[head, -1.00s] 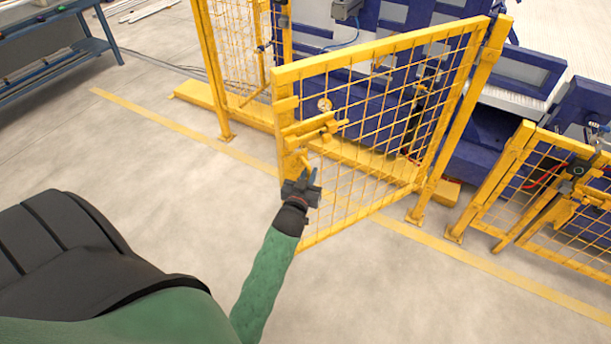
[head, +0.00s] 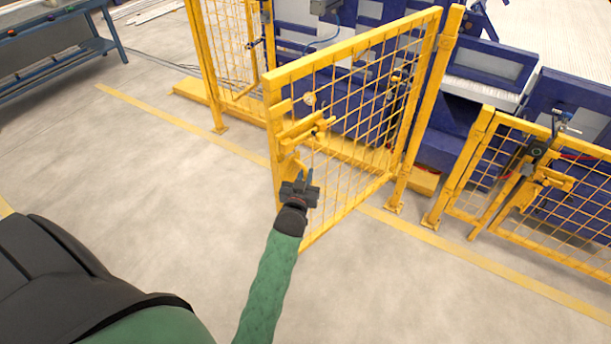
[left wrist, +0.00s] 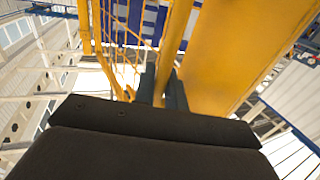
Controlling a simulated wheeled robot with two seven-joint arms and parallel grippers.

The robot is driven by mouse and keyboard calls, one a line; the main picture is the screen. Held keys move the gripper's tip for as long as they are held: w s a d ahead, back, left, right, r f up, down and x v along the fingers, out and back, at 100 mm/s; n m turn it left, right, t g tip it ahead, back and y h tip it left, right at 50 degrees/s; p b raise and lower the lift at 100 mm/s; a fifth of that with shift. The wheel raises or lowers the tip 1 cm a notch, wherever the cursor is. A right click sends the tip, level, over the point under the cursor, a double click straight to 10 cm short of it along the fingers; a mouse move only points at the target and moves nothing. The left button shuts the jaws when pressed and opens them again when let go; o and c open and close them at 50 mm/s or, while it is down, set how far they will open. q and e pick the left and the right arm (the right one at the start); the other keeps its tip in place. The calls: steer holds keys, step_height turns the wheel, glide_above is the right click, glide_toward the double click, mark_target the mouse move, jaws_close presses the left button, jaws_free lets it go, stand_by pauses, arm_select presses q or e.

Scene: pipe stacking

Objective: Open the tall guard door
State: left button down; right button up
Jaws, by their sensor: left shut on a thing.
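The tall guard door (head: 352,46) is a yellow frame with wire mesh. It stands swung out from the fence line toward me, hinged at the post (head: 425,110) on its right. A yellow latch bar (head: 306,127) sits on its free edge. My left gripper (head: 299,180) is at that free edge, below the latch. In the left wrist view its fingers (left wrist: 161,88) are shut on a yellow upright handle bar (left wrist: 177,38) beside the door's broad yellow edge. The exact grip is partly hidden by the gripper. My right gripper is not in view.
A lower guard gate (head: 545,190) stands at the right. Blue machinery (head: 460,130) is behind the fence. A blue workbench (head: 60,52) is at the upper left. The concrete floor left of and in front of the door is clear, apart from a painted yellow line.

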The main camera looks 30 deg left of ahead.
arm_select(q)
steer(key=shift+r, duration=0.2)
steer(key=c, duration=1.7)
jaws_free()
steer(key=shift+o, duration=0.7)
steer(key=shift+f, duration=0.15)
steer(key=shift+s, duration=0.2)
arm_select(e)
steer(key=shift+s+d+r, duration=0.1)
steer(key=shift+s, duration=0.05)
